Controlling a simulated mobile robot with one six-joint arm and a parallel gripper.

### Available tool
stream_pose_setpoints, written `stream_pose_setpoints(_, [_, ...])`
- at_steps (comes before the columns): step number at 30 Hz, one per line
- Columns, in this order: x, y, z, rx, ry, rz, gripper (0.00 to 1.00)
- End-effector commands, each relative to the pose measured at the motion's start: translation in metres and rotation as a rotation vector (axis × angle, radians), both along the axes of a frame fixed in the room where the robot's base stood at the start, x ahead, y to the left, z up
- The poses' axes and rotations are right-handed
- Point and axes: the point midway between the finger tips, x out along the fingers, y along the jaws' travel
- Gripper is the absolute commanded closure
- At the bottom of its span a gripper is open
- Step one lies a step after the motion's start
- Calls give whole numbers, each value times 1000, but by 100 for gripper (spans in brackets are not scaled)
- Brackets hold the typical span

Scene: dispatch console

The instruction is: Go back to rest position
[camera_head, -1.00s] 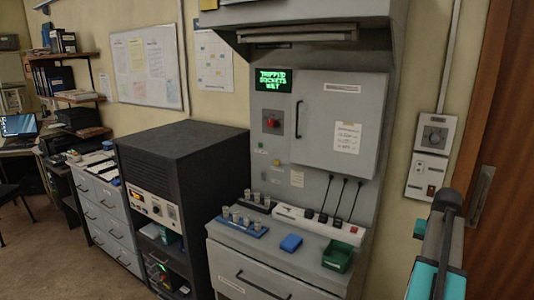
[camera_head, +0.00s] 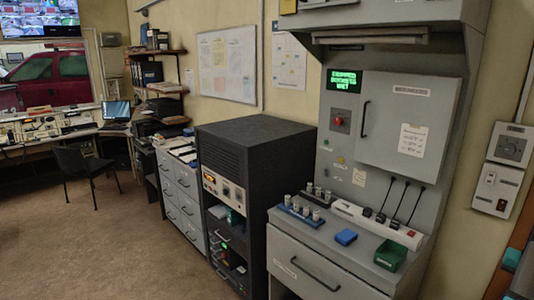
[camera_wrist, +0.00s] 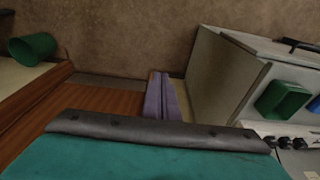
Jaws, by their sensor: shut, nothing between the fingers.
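My gripper (camera_wrist: 160,80) shows in the wrist view as two pale purple fingers lying side by side, shut and with nothing between them. Behind them are the dark bar and teal body of my own wrist. In the head view only a teal piece of my arm (camera_head: 524,272) shows at the lower right edge, and the gripper is out of that picture. In the wrist view the fingers are over brown floor, apart from the grey console at the right.
The grey console (camera_head: 350,262) carries a green bin (camera_head: 390,255), a blue block (camera_head: 346,237), a power strip (camera_head: 375,225) and vials in a blue rack (camera_head: 300,214). A black cabinet (camera_head: 262,140) stands left of it. A chair (camera_head: 88,172) stands farther left. Open carpet (camera_head: 120,250) lies in front.

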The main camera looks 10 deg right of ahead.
Motion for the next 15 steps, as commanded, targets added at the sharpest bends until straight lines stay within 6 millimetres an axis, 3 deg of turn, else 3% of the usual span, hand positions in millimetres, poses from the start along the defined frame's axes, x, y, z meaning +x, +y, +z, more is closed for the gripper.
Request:
stream_pose_setpoints(8, [33,26,-12,9,7,58,100])
stream_pose_setpoints(15, [62,53,-42,37,26,116,100])
